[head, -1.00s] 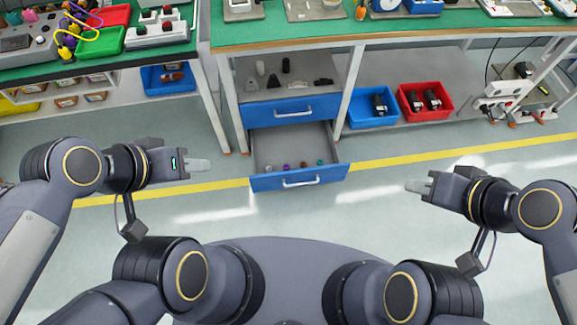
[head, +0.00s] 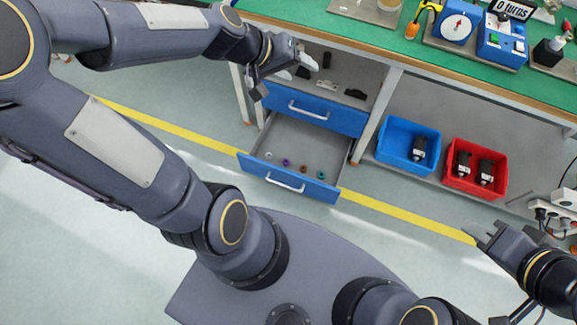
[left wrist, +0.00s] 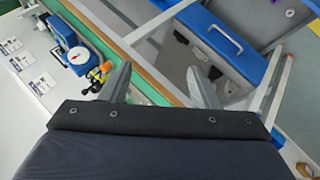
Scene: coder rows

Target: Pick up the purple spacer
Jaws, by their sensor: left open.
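The purple spacer (head: 286,162) lies on the floor of the open lower drawer (head: 262,136), between a pale spacer (head: 269,154) and a brown one (head: 304,169). A teal spacer (head: 321,174) lies further right in the same row. My left gripper (head: 308,64) is open and empty, beyond the drawer near the shelf under the bench top. In the left wrist view its two fingers (left wrist: 162,82) stand apart with nothing between them; the purple spacer does not show there. My right gripper (head: 481,235) is at the lower right, far from the drawer; its jaw gap is unclear.
The green bench top (head: 390,37) overhangs the shelf, which holds several dark parts. A blue bin (head: 409,145) and a red bin (head: 475,168) stand to the right. The floor before the drawer is clear.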

